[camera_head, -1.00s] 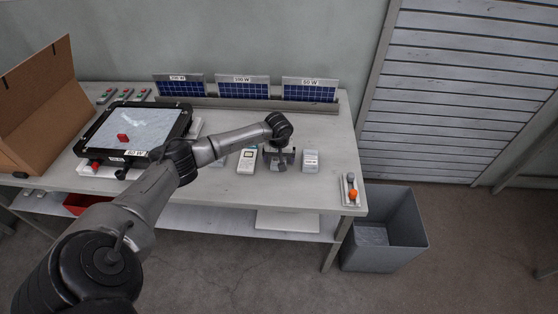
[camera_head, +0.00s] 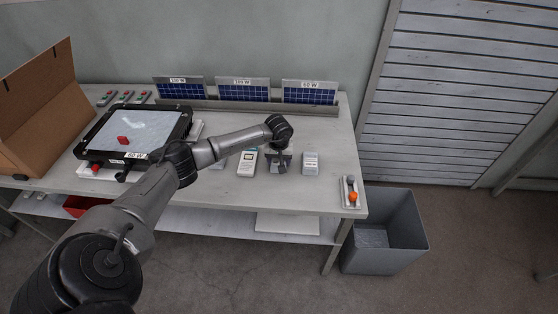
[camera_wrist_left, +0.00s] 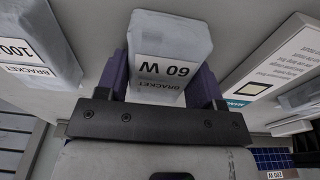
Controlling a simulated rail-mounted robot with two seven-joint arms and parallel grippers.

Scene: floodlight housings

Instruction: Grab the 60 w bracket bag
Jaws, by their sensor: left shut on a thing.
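The 60 W bracket bag (camera_wrist_left: 168,38) is a pale grey packet with a white "60 W BRACKET" label. It fills the space between the two purple-tinted fingers of my left gripper (camera_wrist_left: 163,75) in the left wrist view. The gripper is shut on it, one finger on each side. In the head view my left gripper (camera_head: 281,165) is low over the front right part of the table (camera_head: 325,187), and largely hides the bag. I cannot tell whether the bag still touches the table. My right gripper is not in view.
A 100 W bracket bag (camera_wrist_left: 35,50) stands beside the gripper; it also shows in the head view (camera_head: 311,163). A white labelled box (camera_head: 247,162) is on the other side. A tray with knobs (camera_head: 350,192) lies near the right edge, above a grey bin (camera_head: 400,235).

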